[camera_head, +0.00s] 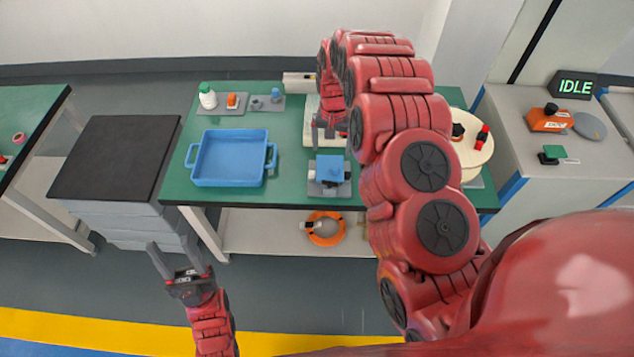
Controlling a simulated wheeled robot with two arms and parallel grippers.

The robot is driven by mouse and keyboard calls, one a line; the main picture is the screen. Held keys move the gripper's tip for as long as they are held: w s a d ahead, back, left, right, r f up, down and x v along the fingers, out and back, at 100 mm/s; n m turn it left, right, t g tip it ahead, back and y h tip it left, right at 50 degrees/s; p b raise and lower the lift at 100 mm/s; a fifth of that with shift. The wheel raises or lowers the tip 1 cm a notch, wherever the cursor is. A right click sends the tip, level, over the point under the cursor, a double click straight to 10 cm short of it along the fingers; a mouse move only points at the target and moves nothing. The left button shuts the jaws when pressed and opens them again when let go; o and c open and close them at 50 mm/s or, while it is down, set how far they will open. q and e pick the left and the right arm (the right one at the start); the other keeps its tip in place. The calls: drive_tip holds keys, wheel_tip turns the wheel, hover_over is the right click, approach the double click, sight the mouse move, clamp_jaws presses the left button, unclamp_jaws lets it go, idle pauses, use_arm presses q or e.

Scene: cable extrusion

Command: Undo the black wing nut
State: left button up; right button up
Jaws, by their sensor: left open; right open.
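A small black knob-like piece (458,130), probably the black wing nut, shows on the cream disc (472,150) at the right of the green table. A red handle (482,137) stands beside it; my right arm partly hides the disc. My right gripper (331,148) is open over the middle of the table, just behind a blue block on a grey base (330,174), left of the disc and well apart from it. Whether it touches the block is hard to tell. My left gripper (178,258) is open and empty, low at the left, in front of the grey stack.
A blue tray (192,165) sits on the left of the green table (290,190). A white bottle (207,96) and small parts stand behind it. A dark-topped grey stack (115,155) is at left. A cabinet (560,185) with an "IDLE" sign (574,86) stands right.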

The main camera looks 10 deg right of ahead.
drive_tip(key=b, duration=0.9)
hover_over(330, 182)
wheel_tip(330, 182, down, 10)
drive_tip(key=shift+f, duration=0.15)
wheel_tip(330, 182, down, 2)
drive_tip(key=shift+w, duration=0.1)
wheel_tip(330, 182, down, 3)
drive_tip(key=shift+p, duration=0.95)
drive_tip(key=shift+f, duration=1.05)
